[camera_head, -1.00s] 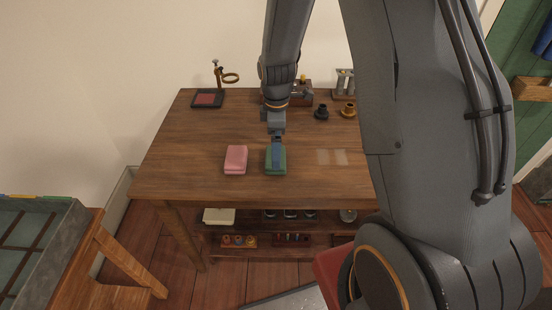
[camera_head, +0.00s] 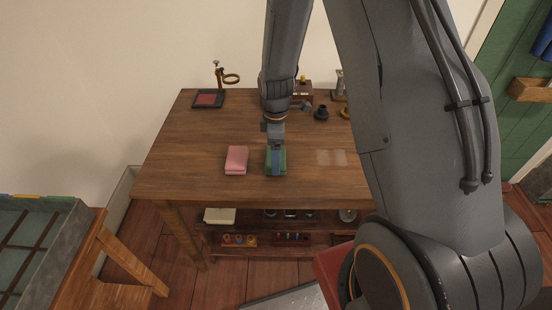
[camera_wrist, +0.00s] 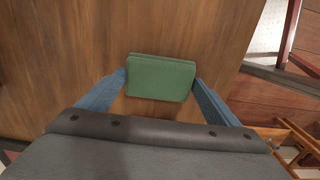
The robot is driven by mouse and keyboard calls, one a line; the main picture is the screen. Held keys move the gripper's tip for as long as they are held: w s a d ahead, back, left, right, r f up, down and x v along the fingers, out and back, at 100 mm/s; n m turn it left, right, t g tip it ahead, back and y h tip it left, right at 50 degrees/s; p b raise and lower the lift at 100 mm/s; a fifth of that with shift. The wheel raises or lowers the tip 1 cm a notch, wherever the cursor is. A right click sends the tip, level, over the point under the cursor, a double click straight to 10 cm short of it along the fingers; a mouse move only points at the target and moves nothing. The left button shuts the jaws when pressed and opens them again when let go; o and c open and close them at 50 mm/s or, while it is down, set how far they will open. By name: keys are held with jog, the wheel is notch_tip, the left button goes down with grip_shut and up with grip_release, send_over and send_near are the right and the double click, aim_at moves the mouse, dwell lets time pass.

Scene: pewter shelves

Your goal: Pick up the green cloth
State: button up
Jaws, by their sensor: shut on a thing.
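The green cloth (camera_head: 283,165) is a small folded pad on the wooden table. It also shows in the wrist view (camera_wrist: 160,77), lying between two blue fingers. My gripper (camera_head: 276,160) is over the cloth, with its fingers reaching down to it. In the wrist view my gripper (camera_wrist: 160,84) has one finger at each side of the cloth, and it is shut on the cloth. In the head view the near finger hides the middle of the cloth. I cannot tell whether the cloth is clear of the table top.
A folded pink cloth (camera_head: 236,160) lies just left of the green one. A stand with a brass ring (camera_head: 222,78) and a dark-framed red pad (camera_head: 208,100) are at the back left. A dark pot (camera_head: 321,113) stands at the back. The front left of the wooden table (camera_head: 185,170) is bare.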

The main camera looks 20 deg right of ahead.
jog(key=shift+r, duration=0.15)
notch_tip(320, 180, up, 10)
jog(key=b, duration=0.2)
dwell(0.4)
